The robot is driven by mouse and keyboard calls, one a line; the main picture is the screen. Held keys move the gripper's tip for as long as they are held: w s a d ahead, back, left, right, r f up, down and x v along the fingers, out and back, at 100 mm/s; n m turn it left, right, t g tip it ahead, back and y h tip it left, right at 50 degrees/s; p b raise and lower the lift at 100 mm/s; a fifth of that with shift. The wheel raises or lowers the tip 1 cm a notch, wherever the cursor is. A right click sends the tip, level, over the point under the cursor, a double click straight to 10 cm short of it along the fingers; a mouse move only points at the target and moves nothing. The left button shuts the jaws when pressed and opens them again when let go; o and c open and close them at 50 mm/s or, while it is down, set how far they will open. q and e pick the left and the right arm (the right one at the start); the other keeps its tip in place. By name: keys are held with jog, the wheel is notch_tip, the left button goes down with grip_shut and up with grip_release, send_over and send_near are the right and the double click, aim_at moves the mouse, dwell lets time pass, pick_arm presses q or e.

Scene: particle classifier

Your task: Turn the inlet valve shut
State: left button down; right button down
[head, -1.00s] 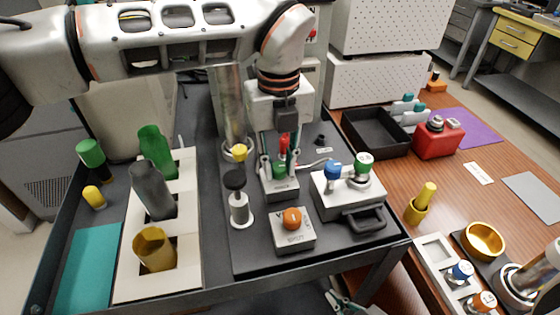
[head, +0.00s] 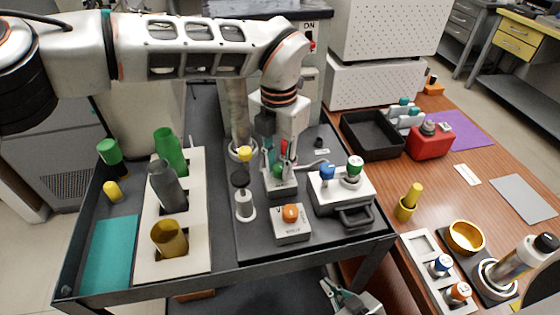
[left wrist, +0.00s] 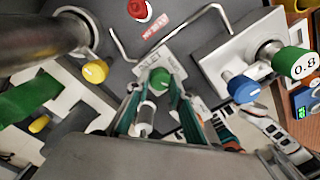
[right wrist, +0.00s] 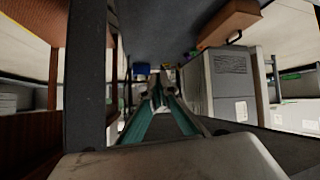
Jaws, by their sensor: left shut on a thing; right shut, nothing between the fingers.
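The inlet valve is a green round knob (left wrist: 160,78) on a small grey block lettered INLET. In the head view the knob (head: 278,170) shows partly behind my gripper. My left gripper (head: 279,160) points down over the valve. In the left wrist view its two teal-lined fingers (left wrist: 162,92) are on either side of the knob, shut on it. My right gripper (head: 338,291) is low, below the cart's front edge. In the right wrist view its fingers (right wrist: 160,93) meet with nothing between them.
Close to the valve are a box with blue and green knobs (head: 340,190), an orange-knob box (head: 291,225), a yellow-topped metal column (head: 240,130) and a black-topped cylinder (head: 243,203). A red knob (left wrist: 139,9) is just beyond. A bottle rack (head: 195,240) stands left.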

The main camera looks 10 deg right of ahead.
pick_arm(q)
jog(key=m, duration=0.3)
jog(key=shift+r+m+p, duration=0.1)
jog(key=shift+m+p, duration=0.2)
jog(key=shift+p, duration=0.05)
jog(key=shift+m, duration=1.2)
jog(key=c, duration=1.8)
grip_release()
jog(key=shift+o, duration=0.2)
